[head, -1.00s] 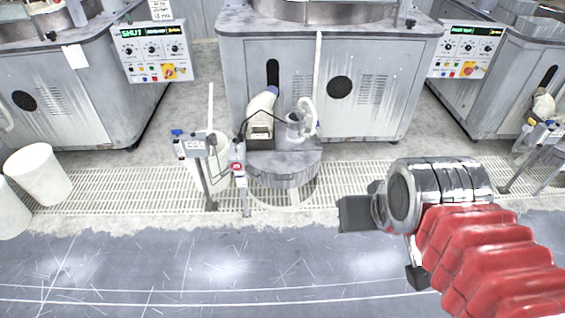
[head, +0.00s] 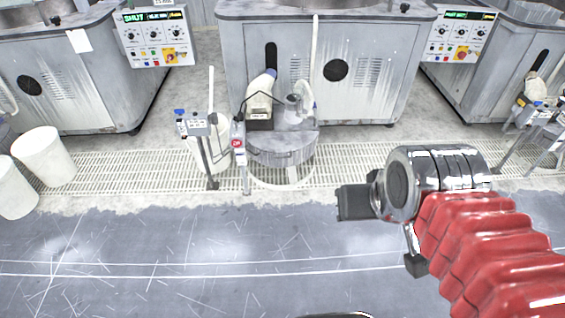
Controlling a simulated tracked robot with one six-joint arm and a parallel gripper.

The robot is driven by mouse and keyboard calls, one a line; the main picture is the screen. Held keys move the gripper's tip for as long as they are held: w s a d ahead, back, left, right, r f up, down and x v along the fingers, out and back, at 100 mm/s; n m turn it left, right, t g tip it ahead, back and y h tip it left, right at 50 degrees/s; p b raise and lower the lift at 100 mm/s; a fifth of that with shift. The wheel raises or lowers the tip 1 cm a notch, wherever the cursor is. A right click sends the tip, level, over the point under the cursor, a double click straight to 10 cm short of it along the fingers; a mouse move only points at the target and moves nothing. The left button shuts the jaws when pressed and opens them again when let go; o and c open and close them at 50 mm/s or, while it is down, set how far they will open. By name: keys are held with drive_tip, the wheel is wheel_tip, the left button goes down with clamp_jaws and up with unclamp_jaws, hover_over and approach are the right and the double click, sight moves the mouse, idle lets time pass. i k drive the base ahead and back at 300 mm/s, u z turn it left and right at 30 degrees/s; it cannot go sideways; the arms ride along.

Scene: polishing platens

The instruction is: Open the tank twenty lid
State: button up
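A round tank with a grey lid (head: 270,153) stands on the floor grating in front of the middle polishing machine. The lid looks shut. A cream pump-like body (head: 262,97) and a clear jug-like vessel (head: 294,106) stand on or just behind its top. I cannot read a tank number. My gripper (head: 385,234) hangs to the right of the tank and nearer to me, well apart from it. Its dark end pieces show, but the angle does not tell whether it is open or shut. I see nothing held in it.
A post with a grey box (head: 197,124) and a post with a red button (head: 239,145) stand close left of the tank. White bins (head: 44,157) are at far left. A dark curved rim (head: 335,315) shows at the bottom edge. The grey floor (head: 200,240) between is clear.

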sight(273, 141)
drive_tip(key=k, duration=0.35)
drive_tip(key=u, duration=0.6)
drive_tip(key=i, duration=0.9)
drive_tip(key=u, duration=0.7)
drive_tip(key=i, duration=1.7)
drive_tip(key=z, duration=0.95)
drive_tip(key=i, duration=0.55)
drive_tip(key=z, duration=0.4)
